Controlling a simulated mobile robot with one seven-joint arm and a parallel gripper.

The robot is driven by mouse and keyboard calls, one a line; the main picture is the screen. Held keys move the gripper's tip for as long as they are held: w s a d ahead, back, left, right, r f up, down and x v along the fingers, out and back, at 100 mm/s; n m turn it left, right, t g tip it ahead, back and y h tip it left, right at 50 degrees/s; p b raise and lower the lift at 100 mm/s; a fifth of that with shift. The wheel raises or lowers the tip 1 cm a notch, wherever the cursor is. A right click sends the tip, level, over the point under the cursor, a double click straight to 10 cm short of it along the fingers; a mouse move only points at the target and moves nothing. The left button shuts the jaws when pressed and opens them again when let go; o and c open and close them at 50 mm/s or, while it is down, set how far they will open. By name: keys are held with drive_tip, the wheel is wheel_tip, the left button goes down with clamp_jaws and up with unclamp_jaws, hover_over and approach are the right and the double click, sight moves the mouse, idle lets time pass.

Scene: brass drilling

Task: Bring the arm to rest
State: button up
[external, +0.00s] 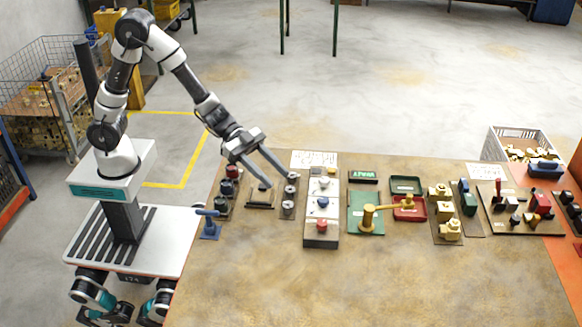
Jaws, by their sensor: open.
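My arm reaches from its base at the left, bent high at the elbow and down over the table's left end. My gripper (276,181) is open, its two fingers spread and pointing down to the right. Nothing shows between the fingers. The fingertips appear over or beside a narrow strip with dark round parts (289,197) and a small dark fixture (261,195). I cannot tell how high they are above these.
The worktable (400,285) has a clear front half. A wire cage (50,90) stands behind my base.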

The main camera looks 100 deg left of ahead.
drive_tip(key=s+a+r+n+y, duration=0.5)
drive_tip(key=s+a+r+y, duration=0.5)
drive_tip(key=a, duration=0.3)
drive_tip(key=s+d+n+g+h, duration=0.25)
drive_tip(key=s+g, duration=0.25)
drive_tip(key=s, duration=1.5)
wheel_tip(320, 180, up, 15)
drive_tip(key=p, duration=1.5)
drive_tip(key=shift+d, duration=0.25)
drive_tip(key=shift+y, duration=0.25)
